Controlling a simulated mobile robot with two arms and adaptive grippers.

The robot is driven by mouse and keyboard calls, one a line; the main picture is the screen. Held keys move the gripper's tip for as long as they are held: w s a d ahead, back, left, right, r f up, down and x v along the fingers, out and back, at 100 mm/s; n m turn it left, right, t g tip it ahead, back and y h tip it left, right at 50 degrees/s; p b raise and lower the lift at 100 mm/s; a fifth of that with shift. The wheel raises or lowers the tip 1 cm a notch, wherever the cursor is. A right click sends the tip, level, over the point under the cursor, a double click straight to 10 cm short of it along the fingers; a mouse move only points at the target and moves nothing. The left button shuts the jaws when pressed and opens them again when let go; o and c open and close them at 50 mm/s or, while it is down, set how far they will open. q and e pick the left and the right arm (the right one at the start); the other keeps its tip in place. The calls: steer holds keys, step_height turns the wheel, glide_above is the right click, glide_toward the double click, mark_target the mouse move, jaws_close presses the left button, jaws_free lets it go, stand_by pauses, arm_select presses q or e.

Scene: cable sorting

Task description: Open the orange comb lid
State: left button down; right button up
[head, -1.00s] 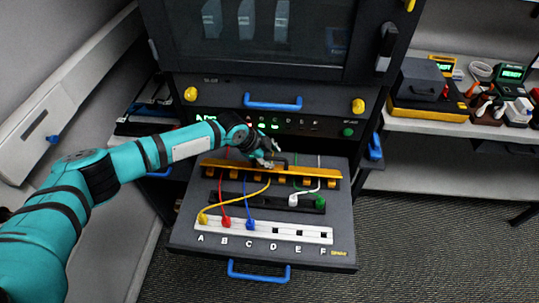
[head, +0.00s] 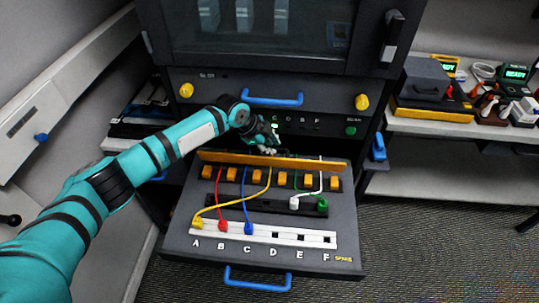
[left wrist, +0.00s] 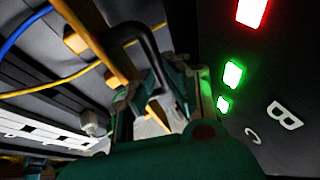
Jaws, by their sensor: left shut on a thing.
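The orange comb lid (head: 290,161) is a long bar at the back of the pulled-out drawer. It stands tilted up at the rear, with the row of orange comb blocks (head: 259,177) uncovered in front of it. My left gripper (head: 270,146) is behind the lid's top edge, near its middle. In the left wrist view the gripper (left wrist: 152,100) is shut on the lid's black bent handle (left wrist: 146,42); the exact contact is partly hidden. The lid (left wrist: 100,42) shows there as an orange strip. My right gripper is not in view.
Yellow, red, blue, green and white cables run through the comb. Yellow (head: 197,223), red (head: 222,225) and blue (head: 249,228) plugs sit at A, B and C of the white socket strip (head: 314,239). The cabinet panel (head: 330,122) is close behind my gripper.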

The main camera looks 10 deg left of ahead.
arm_select(q)
steer(key=c, duration=1.3)
jaws_free()
steer(key=shift+r, duration=0.15)
steer(key=shift+c, duration=0.2)
